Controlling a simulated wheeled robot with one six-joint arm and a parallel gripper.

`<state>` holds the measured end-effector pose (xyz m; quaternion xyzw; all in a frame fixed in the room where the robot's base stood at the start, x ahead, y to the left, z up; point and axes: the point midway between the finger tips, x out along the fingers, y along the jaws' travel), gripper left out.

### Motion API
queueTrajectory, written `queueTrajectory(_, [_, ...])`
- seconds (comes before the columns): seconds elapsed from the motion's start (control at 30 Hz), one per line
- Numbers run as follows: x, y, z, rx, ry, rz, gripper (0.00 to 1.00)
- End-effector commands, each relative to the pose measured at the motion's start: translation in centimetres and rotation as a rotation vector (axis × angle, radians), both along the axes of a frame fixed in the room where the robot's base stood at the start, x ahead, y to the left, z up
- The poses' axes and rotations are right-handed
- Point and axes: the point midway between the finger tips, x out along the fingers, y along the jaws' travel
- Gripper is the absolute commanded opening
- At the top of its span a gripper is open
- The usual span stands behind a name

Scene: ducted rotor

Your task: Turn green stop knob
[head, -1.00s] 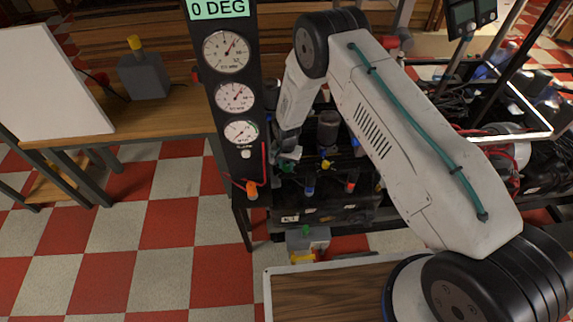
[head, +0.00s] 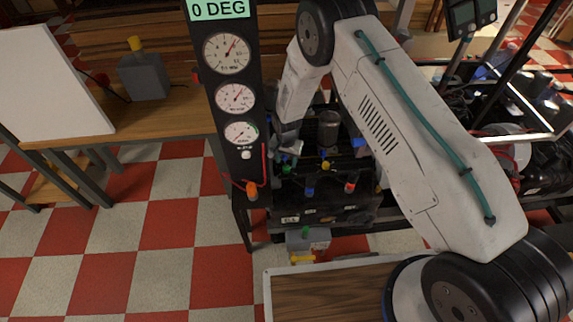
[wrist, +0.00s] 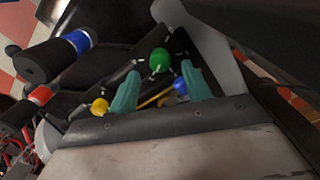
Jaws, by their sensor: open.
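A green knob (wrist: 158,60) shows in the wrist view as a round ball with small pale pins around it. My gripper (wrist: 159,73) has its two teal fingers spread, one to each side of the knob in the picture. I see no finger clearly touching it, and the depth between them is hard to tell. In the head view a small green knob (head: 286,169) sits on the dark bench rig, just below my gripper (head: 287,148), which is small and partly dark there. Another green knob (head: 305,231) tops a grey box lower down.
Yellow (wrist: 99,106) and blue (wrist: 180,86) knobs lie close by my fingers. A dark cylinder with a blue band (wrist: 75,42) stands at upper left of the wrist view. A gauge panel (head: 228,110) reading 0 DEG rises left of my arm.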

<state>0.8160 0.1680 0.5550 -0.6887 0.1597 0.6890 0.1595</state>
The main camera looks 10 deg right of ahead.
Motion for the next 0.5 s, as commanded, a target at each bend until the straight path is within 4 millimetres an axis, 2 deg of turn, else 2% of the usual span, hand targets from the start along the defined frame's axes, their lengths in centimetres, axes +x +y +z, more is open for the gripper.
queueTrajectory(0.03, [0.1, 0.0, 1.1, 0.001, -0.003, 0.000, 0.49])
queueTrajectory(0.2, [0.1, 0.0, 3.4, 0.000, -0.001, 0.000, 0.49])
queueTrajectory(0.5, [0.0, 0.0, 4.2, 0.000, 0.001, 0.000, 0.49])
